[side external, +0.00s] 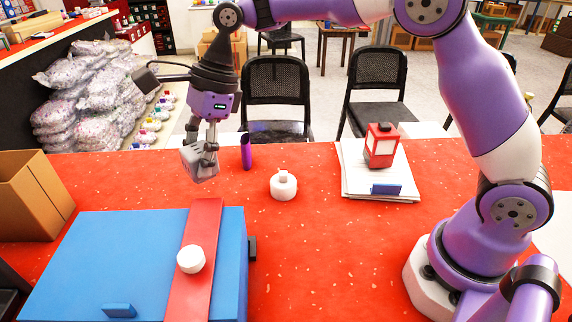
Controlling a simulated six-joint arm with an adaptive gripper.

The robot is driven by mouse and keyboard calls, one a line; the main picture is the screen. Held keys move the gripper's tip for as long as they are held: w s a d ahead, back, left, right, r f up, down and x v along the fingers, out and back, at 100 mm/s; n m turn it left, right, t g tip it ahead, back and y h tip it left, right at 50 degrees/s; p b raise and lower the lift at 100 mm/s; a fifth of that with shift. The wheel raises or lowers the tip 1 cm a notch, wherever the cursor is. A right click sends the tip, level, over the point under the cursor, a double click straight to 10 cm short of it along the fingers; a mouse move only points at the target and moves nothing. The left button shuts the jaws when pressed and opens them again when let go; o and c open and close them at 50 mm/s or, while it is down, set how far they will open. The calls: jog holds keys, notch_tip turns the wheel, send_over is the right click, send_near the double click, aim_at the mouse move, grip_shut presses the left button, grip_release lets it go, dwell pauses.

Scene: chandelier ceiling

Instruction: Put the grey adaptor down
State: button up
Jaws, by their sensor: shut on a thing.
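My gripper (204,147) hangs from the arm at the upper left, pointing down. It is shut on the grey adaptor (199,162), a small light-grey blocky thing held tilted between the fingers. The adaptor appears above the red table (330,245), behind the blue box. Its exact height over the surface is hard to tell from this one view.
A blue box (80,255) with a red strip (201,235) and a white knob (191,260) stands front left. A cardboard box (35,195) is far left.

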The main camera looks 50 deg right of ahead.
jog(key=w+d+f+m+t+h, duration=0.15)
jog(key=w+d+m, duration=0.25)
jog(key=w+m, duration=0.45)
jog(key=shift+n+t, duration=0.45)
jog(key=shift+n, duration=0.3)
jog(key=f, duration=0.2)
jog(key=w+f, duration=0.1)
jog(key=f, duration=0.1)
jog(key=w+f, duration=0.1)
jog(key=f, duration=0.2)
jog(key=shift+d, duration=0.1)
jog(key=shift+f, duration=1.9)
jog(key=shift+f, duration=0.15)
jog(key=o, duration=1.3)
